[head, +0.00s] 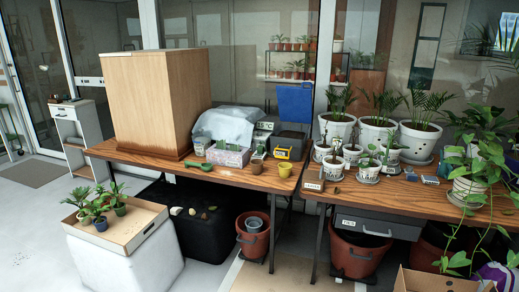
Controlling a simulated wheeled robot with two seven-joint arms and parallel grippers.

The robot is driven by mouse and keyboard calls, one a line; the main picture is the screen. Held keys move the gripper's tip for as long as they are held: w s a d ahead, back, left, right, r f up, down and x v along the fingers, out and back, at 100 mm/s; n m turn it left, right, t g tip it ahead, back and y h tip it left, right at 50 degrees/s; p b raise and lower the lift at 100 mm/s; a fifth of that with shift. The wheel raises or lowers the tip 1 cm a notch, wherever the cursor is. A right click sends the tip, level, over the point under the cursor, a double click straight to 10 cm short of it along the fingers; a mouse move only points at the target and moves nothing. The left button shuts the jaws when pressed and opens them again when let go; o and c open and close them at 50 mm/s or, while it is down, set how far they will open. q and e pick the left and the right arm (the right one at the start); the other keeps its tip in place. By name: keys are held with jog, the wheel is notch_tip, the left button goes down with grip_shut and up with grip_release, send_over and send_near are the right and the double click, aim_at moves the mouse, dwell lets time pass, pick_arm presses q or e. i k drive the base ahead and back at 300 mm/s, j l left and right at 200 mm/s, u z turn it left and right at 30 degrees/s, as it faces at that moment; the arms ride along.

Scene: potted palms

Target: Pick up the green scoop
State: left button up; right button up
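The green scoop (197,166) lies on the left wooden table (236,178), near its front edge. Nothing visible covers the scoop. Neither of my grippers shows in the head view.
A tall wooden box (155,100) stands behind and left of the scoop. White potted palms (376,134) fill the right table. A white block with a cardboard tray (128,226) of small plants stands on the floor at front left.

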aim_at(206, 167)
jog(key=i+l+u, duration=0.1)
jog(key=i+u, duration=0.2)
jog(key=i, duration=0.2)
jog(key=i+l+u, duration=0.15)
jog(key=i+u, duration=0.15)
jog(key=i, duration=0.2)
jog(key=i+l+u, duration=0.3)
jog(key=i, duration=0.15)
